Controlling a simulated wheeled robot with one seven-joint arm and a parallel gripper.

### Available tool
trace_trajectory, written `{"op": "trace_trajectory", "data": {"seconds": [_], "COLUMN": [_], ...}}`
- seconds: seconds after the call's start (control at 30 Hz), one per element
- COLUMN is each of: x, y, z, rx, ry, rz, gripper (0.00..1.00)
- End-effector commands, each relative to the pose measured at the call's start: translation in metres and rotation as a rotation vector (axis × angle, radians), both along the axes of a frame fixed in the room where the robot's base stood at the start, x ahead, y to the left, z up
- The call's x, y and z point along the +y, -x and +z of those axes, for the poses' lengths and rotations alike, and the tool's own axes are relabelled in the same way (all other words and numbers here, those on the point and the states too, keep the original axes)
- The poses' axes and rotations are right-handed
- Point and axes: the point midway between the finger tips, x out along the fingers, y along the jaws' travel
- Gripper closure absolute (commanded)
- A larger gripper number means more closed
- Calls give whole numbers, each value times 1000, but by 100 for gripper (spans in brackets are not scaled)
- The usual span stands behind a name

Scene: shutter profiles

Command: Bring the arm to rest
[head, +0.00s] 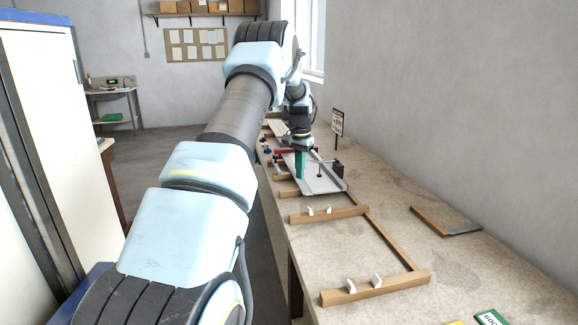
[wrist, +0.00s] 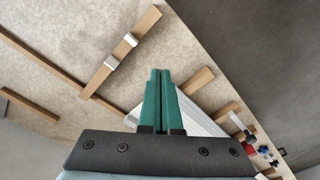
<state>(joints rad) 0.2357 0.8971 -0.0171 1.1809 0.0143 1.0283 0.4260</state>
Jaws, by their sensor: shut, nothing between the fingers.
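My gripper (head: 300,164) has green fingers and hangs at the end of my arm over the long workbench (head: 385,205), above the white profile work. In the wrist view the two green fingers (wrist: 159,72) lie side by side, shut with nothing between them. A white profile (wrist: 196,117) shows partly behind the fingers. In the head view a pale, flat profile (head: 325,184) lies on the wooden supports below my gripper. I cannot tell whether the fingertips touch it.
A wooden frame (head: 346,295) with white clips lies on the near bench. A sign (head: 337,122) stands behind my gripper near the wall. A wooden-handled tool (head: 430,221) lies at right. A white cabinet (head: 35,130) stands at left. Bench space right of the frame is mostly clear.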

Motion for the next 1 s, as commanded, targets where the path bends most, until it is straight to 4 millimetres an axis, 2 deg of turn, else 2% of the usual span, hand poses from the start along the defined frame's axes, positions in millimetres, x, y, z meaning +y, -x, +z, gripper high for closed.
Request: {"op": "trace_trajectory", "data": {"seconds": [0.1, 0.17, 0.33, 0.6, 0.7, 0.83, 1.0], "x": [24, 36, 67, 110, 121, 129, 132], "y": [39, 61, 133, 267, 309, 344, 359], "z": [17, 23, 34, 31, 26, 20, 17], "rx": [-16, -24, -46, -78, -87, -92, -94], "ry": [8, 11, 24, 45, 50, 56, 58], "rz": [88, 134, 261, 457, 514, 560, 580], "gripper": [100, 100, 100, 100, 100, 100, 100]}}
